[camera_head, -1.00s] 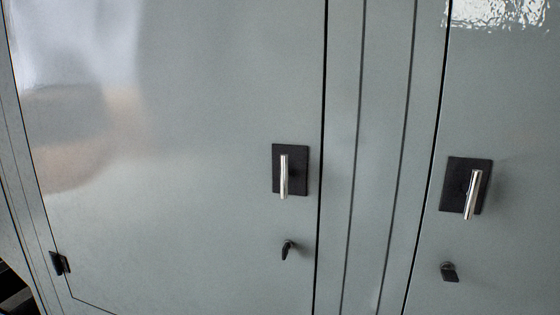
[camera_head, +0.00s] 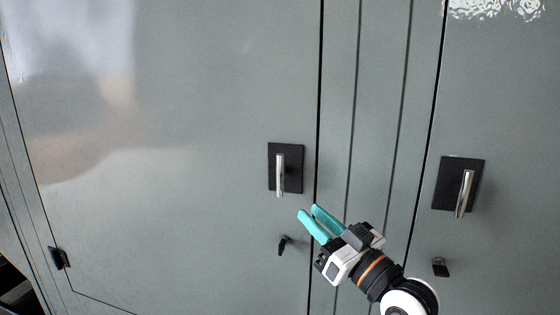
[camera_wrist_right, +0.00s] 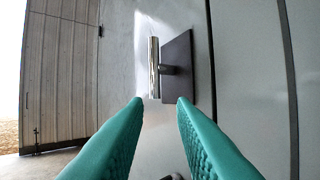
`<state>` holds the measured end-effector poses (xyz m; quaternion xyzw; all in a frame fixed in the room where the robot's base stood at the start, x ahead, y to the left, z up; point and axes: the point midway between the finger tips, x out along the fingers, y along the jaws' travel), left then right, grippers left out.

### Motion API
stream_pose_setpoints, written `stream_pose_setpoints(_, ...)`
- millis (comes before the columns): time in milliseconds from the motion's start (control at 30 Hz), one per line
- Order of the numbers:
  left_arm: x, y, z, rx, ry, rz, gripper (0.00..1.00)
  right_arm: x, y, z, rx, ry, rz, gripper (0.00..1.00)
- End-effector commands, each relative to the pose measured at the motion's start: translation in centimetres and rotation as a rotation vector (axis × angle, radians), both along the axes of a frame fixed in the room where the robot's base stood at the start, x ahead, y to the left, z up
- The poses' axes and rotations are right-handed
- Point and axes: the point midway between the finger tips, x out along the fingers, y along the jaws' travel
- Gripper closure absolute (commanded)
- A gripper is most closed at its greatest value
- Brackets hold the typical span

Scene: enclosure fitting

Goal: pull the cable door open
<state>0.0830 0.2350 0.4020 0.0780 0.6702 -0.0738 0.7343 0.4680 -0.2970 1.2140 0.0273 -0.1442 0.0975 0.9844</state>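Two grey cabinet doors show in the head view, a wide left door (camera_head: 180,200) and a right door (camera_head: 505,110). I cannot tell from the pictures which is called the cable door. Both look shut. The left door has an upright silver handle (camera_head: 280,175) on a black plate (camera_head: 293,170). My right gripper (camera_head: 307,210), with teal fingers, is just below and right of that handle, open and empty. In the right wrist view, the handle (camera_wrist_right: 153,67) lies just beyond the spread fingertips (camera_wrist_right: 160,100), apart from them. My left gripper is out of view.
A small black latch (camera_head: 283,244) sits below the left handle. The right door has its own silver handle (camera_head: 465,192) and latch (camera_head: 440,267). A black hinge (camera_head: 59,258) is at the left door's lower left. A grey panel separates the doors.

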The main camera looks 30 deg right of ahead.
Motion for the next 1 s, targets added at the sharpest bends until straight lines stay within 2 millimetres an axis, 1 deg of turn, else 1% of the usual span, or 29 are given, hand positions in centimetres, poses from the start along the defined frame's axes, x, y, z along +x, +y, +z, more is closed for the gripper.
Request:
stream_pose_setpoints(33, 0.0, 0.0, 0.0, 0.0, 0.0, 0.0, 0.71, -0.8, 0.0, 1.7, -0.003, -0.049, 0.004, 0.77)
stream_pose_setpoints(100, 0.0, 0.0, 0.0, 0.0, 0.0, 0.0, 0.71, -1.5, 0.1, 3.0, -0.005, -0.087, 0.011, 0.77)
stream_pose_setpoints(133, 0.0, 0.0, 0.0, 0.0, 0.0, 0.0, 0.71, -1.7, 0.2, 3.3, -0.006, -0.096, 0.012, 0.77)
stream_pose_setpoints(267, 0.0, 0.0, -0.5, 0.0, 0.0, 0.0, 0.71, -1.5, 0.2, 3.6, -0.004, -0.109, 0.014, 0.77)
stream_pose_setpoints(467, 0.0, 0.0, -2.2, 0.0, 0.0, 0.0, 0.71, 0.0, 0.6, 3.9, -0.003, -0.111, 0.016, 0.77)
stream_pose_setpoints(567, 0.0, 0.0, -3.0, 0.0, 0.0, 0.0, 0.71, 0.8, 0.7, 4.3, -0.003, -0.109, 0.015, 0.77)
stream_pose_setpoints(633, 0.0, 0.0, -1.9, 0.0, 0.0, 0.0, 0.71, 2.2, 0.9, 5.6, 0.002, -0.104, 0.015, 0.77)
stream_pose_setpoints(700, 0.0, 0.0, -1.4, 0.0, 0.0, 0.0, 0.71, 3.6, 1.3, 6.2, 0.001, -0.103, 0.015, 0.77)
stream_pose_setpoints(800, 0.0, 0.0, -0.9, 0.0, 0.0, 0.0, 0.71, 5.4, 1.7, 6.9, 0.001, -0.103, 0.014, 0.77)
stream_pose_setpoints(1000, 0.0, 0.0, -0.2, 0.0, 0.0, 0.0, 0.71, 8.0, 2.3, 7.8, 0.0, -0.102, 0.014, 0.77)
